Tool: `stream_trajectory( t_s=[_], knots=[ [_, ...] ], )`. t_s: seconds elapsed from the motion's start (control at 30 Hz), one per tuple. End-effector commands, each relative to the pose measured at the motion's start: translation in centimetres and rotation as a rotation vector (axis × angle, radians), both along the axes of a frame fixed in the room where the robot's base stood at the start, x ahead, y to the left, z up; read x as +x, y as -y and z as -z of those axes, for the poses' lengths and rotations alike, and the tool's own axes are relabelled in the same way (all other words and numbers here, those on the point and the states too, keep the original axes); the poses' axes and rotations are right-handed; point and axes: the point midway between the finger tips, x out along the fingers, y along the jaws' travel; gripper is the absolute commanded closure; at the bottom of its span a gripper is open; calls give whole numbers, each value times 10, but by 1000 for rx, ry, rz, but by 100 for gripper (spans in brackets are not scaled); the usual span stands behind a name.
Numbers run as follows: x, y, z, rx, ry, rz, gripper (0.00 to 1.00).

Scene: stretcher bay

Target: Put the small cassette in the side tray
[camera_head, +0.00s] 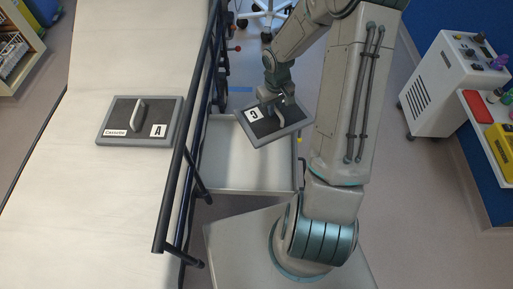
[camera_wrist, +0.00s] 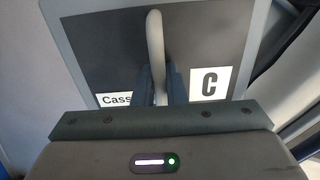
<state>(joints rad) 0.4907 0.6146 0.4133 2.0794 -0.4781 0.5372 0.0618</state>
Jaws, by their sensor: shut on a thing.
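My gripper (camera_head: 277,100) is shut on the handle of a dark, grey-rimmed cassette (camera_head: 264,127) and holds it, slightly tilted, over the back right part of the side tray (camera_head: 235,168). The wrist view shows the fingers (camera_wrist: 161,84) on both sides of the pale handle. There the held cassette (camera_wrist: 205,30) bears a "C" label and a partly hidden "Cass..." label. The visible part of the pale tray is empty. A second cassette (camera_head: 150,131), marked "A", lies flat on the stretcher with its handle up.
The white stretcher top (camera_head: 120,200) fills the left. Its dark side rail (camera_head: 185,140) stands between the stretcher and the tray. A white machine (camera_head: 450,80) and a yellow case (camera_head: 502,147) are at the right. A wheeled chair base (camera_head: 265,12) is at the back.

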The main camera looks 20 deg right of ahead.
Motion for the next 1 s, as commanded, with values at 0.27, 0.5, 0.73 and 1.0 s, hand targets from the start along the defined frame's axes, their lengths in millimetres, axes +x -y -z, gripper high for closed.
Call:
stream_trajectory(
  t_s=[0.27,0.5,0.73,1.0],
  knots=[
    [-13,15,32,-8,-5,-513,100],
    [-23,19,56,-10,-11,-995,100],
    [-32,20,80,-8,-15,-1462,100],
    [-45,23,106,-2,-15,-2004,100]
  ],
)
